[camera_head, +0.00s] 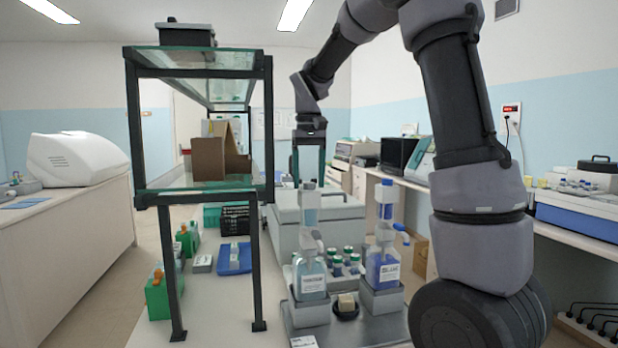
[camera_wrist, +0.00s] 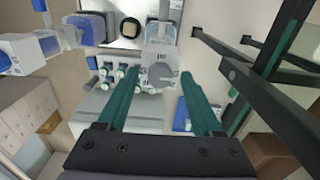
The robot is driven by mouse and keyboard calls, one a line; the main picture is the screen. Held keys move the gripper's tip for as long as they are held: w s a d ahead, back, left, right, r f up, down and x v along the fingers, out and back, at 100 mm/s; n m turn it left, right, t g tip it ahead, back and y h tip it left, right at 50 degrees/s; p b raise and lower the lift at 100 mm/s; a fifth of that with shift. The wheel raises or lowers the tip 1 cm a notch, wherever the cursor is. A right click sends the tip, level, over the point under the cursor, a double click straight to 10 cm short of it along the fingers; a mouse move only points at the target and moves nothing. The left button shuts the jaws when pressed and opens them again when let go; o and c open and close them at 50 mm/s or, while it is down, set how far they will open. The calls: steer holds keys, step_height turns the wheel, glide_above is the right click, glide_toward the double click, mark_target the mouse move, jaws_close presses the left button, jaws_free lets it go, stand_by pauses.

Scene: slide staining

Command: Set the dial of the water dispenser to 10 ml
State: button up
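A dispenser bottle with pale liquid and a white label (camera_head: 312,278) stands in a grey holder; its label is too small to read surely. Its clear upper cylinder (camera_head: 310,212) rises below my gripper (camera_head: 309,180). A second dispenser with blue liquid (camera_head: 383,266) stands to its right. In the wrist view, the pale dispenser's top (camera_wrist: 162,72) appears between and beyond the two green fingers of my gripper (camera_wrist: 160,76), which is open and empty, pointing down. The blue dispenser (camera_wrist: 32,48) is at the left there.
A glass shelf with a black frame (camera_head: 196,188) stands close on the left. Several small capped bottles (camera_head: 345,262) sit behind and between the dispensers. A small dark dish with a beige block (camera_head: 346,305) is in front. A blue tray (camera_head: 234,258) lies under the shelf.

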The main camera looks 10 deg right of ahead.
steer(key=shift+r, duration=0.1)
step_height(320, 180, up, 11)
steer(key=shift+f, duration=0.2)
stand_by(0.5)
steer(key=s+d+f+m+t+y, duration=0.1)
steer(key=s+d+f+m+t, duration=0.1)
steer(key=s, duration=0.9)
steer(key=s+d+f+m+t+y, duration=0.1)
steer(key=s+d+f+t, duration=0.3)
steer(key=s, duration=0.6)
steer(key=shift+s+f+m+t, duration=0.4)
steer(key=shift+f+m+t, duration=0.1)
steer(key=shift+m+t, duration=0.15)
